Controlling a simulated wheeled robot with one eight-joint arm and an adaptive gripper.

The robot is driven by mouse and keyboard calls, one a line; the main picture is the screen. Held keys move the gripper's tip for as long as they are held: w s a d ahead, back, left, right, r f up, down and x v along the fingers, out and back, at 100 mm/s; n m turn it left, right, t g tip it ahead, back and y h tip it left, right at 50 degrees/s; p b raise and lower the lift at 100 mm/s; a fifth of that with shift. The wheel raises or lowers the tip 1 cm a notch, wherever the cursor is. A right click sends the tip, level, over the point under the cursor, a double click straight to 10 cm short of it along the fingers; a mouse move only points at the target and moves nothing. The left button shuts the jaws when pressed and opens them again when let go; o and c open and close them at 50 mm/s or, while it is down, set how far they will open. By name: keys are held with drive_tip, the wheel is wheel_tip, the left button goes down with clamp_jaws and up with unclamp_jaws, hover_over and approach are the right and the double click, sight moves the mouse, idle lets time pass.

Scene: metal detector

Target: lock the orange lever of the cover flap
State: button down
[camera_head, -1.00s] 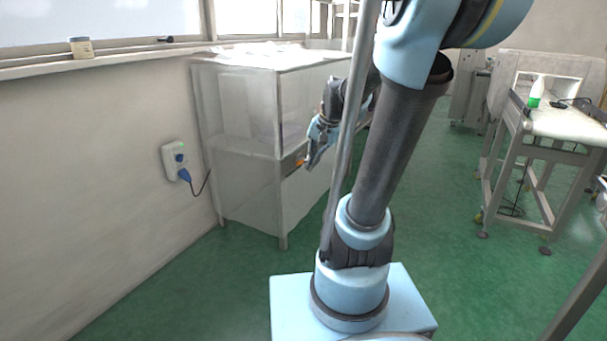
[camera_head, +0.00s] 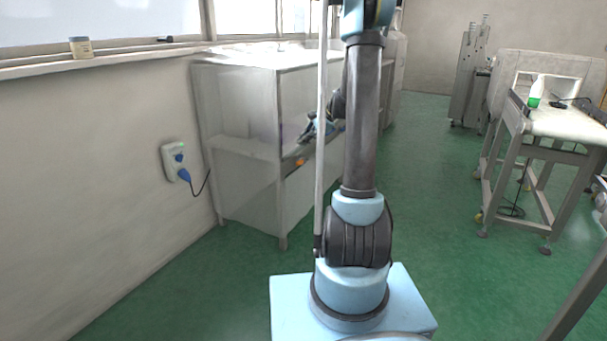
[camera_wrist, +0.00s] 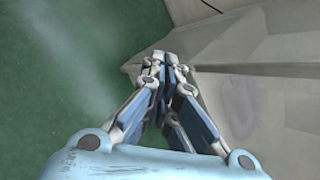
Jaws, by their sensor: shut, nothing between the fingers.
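The orange lever (camera_head: 300,162) shows as a small orange spot on the front edge of the grey cabinet (camera_head: 240,95) in the head view. Its exact position and the cover flap's outline are too small to make out. My gripper (camera_head: 302,138) is beside the cabinet's front, just above the lever in the picture and apart from it as far as I can see. In the wrist view my gripper (camera_wrist: 160,62) has its fingertips together with nothing between them. The lever is not visible in the wrist view; a grey cabinet surface (camera_wrist: 270,110) lies to the right of the fingers.
A wall socket with a blue plug (camera_head: 183,173) and cable is left of the cabinet. A work table (camera_head: 565,125) with a green-and-white bottle (camera_head: 536,93) stands at the right. Green floor (camera_head: 450,230) between them is clear.

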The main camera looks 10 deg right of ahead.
drive_tip(key=w+d+f+m+y, duration=0.1)
drive_tip(key=w+d+f+m, duration=0.15)
drive_tip(key=w+f, duration=0.45)
drive_tip(key=m+t+y, duration=0.3)
drive_tip(key=m, duration=0.3)
approach(300, 162)
drive_tip(key=s+a, duration=0.1)
drive_tip(key=s, duration=0.4)
wheel_tip(300, 162, down, 9)
drive_tip(key=w+d+m, duration=0.1)
drive_tip(key=d+m, duration=0.1)
drive_tip(key=m, duration=0.1)
drive_tip(key=shift+w+t+y, duration=0.4)
drive_tip(key=shift+r, duration=0.1)
drive_tip(key=w+a, duration=0.5)
drive_tip(key=a, duration=0.2)
drive_tip(key=shift+w+a+r, duration=0.15)
drive_tip(key=shift+w+r, duration=0.2)
